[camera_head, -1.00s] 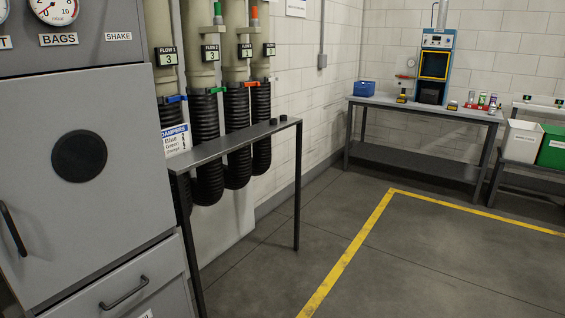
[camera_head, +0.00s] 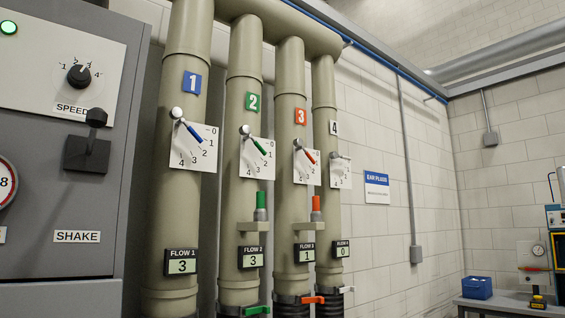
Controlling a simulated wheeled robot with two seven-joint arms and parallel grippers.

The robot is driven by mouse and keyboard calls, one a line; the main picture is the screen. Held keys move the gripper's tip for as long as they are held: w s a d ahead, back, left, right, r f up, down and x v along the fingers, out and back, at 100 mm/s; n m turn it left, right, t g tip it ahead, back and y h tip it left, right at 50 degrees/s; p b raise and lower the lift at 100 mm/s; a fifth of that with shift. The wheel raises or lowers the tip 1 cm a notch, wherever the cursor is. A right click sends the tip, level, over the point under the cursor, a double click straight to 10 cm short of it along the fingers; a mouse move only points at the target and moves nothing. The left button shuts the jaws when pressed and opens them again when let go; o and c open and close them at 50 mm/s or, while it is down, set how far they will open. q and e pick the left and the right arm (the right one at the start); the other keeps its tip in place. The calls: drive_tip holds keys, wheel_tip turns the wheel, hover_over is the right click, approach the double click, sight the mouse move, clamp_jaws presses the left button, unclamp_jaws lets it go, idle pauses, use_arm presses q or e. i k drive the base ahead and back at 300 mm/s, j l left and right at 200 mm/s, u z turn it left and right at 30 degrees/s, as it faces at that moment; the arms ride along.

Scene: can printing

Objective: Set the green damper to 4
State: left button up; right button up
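The green damper (camera_head: 257,145) is a lever on a white dial plate marked 0 to 4, on the pipe with the green number 2 sign (camera_head: 253,101). Its green arm slants down and right from a pale pivot knob, toward the upper part of the scale near 1; the exact mark is hard to read. The FLOW 2 display (camera_head: 251,260) below reads 3. A separate upright green handle (camera_head: 261,200) stands on a bracket of that pipe. Neither of my grippers is in view.
A blue damper (camera_head: 191,131) is on the pipe to the left. An orange-red damper (camera_head: 308,155) is on the pipe to the right, with a fourth dial (camera_head: 341,171) beyond it. A grey cabinet (camera_head: 62,140) with a protruding SHAKE lever (camera_head: 90,145) stands at the left.

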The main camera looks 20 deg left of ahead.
sight(245, 129)
drive_tip(key=i+l+u, duration=0.1)
drive_tip(key=i+u, duration=0.3)
drive_tip(key=i, duration=0.15)
drive_tip(key=i+l+u, duration=0.35)
drive_tip(key=i, duration=0.15)
drive_tip(key=i+l+u, duration=0.8)
drive_tip(key=i+l, duration=0.1)
